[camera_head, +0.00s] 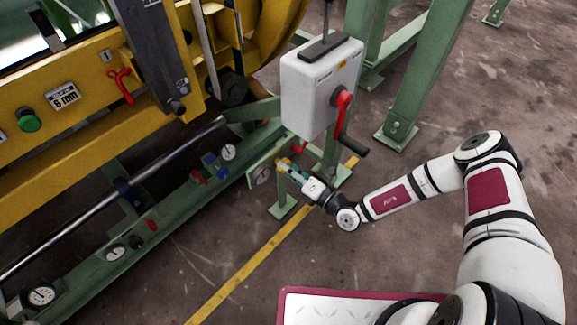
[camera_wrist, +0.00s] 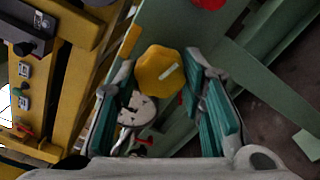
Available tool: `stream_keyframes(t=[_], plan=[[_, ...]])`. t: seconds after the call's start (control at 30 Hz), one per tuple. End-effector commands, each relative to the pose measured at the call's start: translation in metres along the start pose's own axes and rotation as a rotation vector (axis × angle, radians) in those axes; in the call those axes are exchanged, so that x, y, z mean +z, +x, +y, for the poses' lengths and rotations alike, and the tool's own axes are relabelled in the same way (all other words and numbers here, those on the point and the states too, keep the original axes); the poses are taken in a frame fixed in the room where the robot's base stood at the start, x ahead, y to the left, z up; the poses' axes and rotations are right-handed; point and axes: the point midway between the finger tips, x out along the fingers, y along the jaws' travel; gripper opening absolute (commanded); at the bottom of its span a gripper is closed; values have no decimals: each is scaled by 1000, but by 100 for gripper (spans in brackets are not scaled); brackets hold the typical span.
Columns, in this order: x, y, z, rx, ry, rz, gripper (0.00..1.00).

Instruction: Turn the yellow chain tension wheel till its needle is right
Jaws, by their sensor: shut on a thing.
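The yellow chain tension wheel (camera_wrist: 158,70) is a lobed knob with a pale stripe on its face, fixed to a green panel. In the wrist view it sits between the teal-padded fingers of my gripper (camera_wrist: 160,88), which is shut on it. A round white gauge (camera_wrist: 138,110) shows just below the wheel, partly covered by the left finger; its needle is too small to read. In the head view my gripper (camera_head: 285,165) reaches the green panel below the grey box, with the gauge (camera_head: 263,175) just left of it. The wheel is mostly hidden there.
A grey box (camera_head: 322,85) with a red-and-black crank (camera_head: 343,110) stands just above my gripper. Green machine legs (camera_head: 415,75) rise behind it. The green rail at left carries other gauges (camera_head: 42,295) and small valves. The floor around my forearm is clear.

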Motion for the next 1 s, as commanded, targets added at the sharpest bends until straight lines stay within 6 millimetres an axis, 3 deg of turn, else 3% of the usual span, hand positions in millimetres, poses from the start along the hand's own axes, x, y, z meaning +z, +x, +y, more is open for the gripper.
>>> stream_keyframes(t=[0.4,1.0], plan=[[0,0,0,-2,226,0,9],[0,-1,-1,-3,272,0,9]])
